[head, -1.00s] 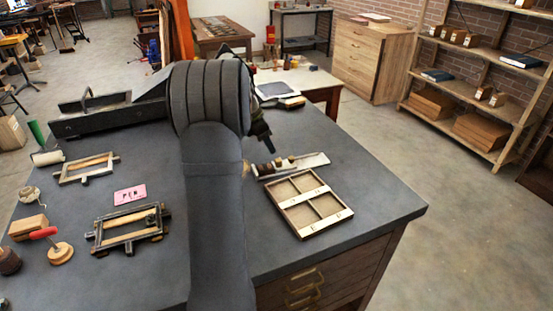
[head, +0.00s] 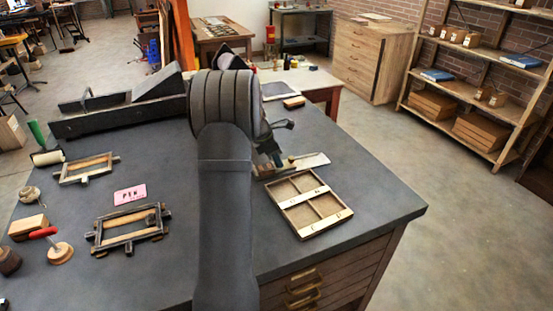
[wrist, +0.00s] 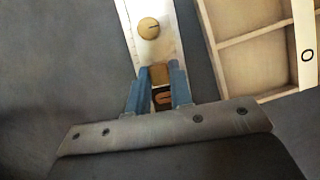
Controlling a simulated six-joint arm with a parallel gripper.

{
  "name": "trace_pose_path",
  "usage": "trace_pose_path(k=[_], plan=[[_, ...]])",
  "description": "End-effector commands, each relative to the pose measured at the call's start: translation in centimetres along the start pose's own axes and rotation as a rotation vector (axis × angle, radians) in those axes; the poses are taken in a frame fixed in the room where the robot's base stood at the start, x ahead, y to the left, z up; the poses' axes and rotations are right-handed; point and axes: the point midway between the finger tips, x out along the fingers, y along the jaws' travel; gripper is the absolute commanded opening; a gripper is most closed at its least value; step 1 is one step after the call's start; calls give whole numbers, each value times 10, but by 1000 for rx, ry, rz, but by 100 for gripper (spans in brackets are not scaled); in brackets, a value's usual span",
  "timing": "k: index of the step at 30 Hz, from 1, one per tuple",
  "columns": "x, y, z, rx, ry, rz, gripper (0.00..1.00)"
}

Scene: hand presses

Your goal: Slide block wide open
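A pale flat strip (head: 312,161) lies on the dark bench, behind the shallow divided tray; it also shows in the wrist view (wrist: 153,50). A round tan knob (wrist: 149,28) with a dark slot sits on it, ahead of my gripper. A small tan block (wrist: 160,74) is on the strip between my blue fingertips. A darker piece with an orange mark (wrist: 164,97) lies further back between the fingers. My gripper (wrist: 160,80) is low over the strip, one finger on each side of the block. I cannot tell whether the fingers touch it. In the head view my arm hides part of this.
A long dark press (head: 118,112) stands behind.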

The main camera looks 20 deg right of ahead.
Motion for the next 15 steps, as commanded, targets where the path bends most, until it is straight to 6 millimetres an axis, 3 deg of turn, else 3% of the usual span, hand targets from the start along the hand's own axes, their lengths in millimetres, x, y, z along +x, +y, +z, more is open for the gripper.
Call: trace_pose_path(k=[8, 15], plan=[[1, 0, 4, 2, 0, 0, 0], [22, 0, 55, 6, -1, -1, 0]])
